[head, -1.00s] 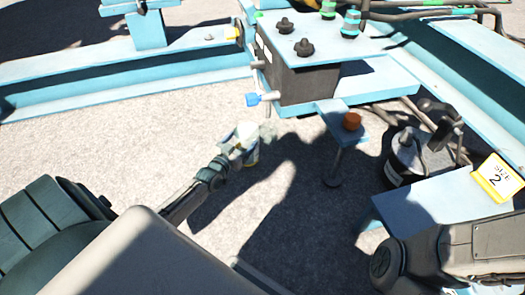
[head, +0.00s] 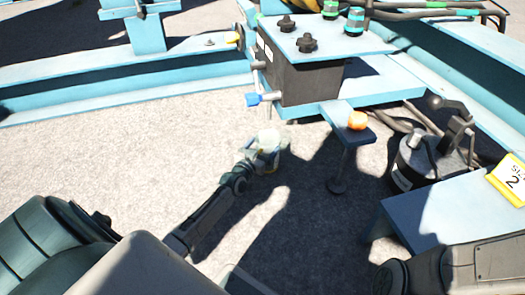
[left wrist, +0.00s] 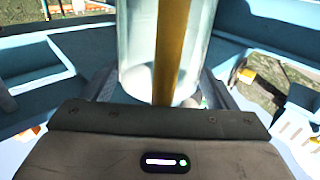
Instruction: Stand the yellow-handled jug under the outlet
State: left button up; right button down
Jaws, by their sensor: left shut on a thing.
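The clear jug (head: 270,143) is off the ground cover below and slightly right of the outlet's blue-tipped tap (head: 254,99) in the head view. My left gripper (head: 259,159) is shut on it from the near left side. In the left wrist view the clear jug (left wrist: 135,40) stands between the fingers, with its yellow handle (left wrist: 172,50) running upright towards the camera. The tap sticks out of the left side of a dark box (head: 300,78). Whether the jug touches the ground cannot be told. My right gripper is out of view; only its arm shows at lower right.
A small blue shelf with an orange knob (head: 357,120) stands on a thin post right of the jug. A black cylindrical device (head: 420,162) and a blue bench (head: 445,210) with a yellow-edged sign (head: 508,180) are further right. Pale ground left of the jug is clear.

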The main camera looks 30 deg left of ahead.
pick_arm(q)
jog(key=shift+f, duration=0.1)
jog(key=o, duration=1.3)
jog(key=shift+r, duration=0.2)
jog(key=shift+s+d+p, duration=0.15)
jog(key=shift+s+p, duration=1.05)
jog(key=shift+s, duration=0.8)
jog(key=shift+s+d+p, duration=0.2)
jog(key=shift+s+p, duration=1)
jog(key=shift+s, duration=0.8)
jog(key=shift+s+d+p, duration=0.15)
jog(key=shift+s+p, duration=1.05)
jog(key=shift+s, duration=0.8)
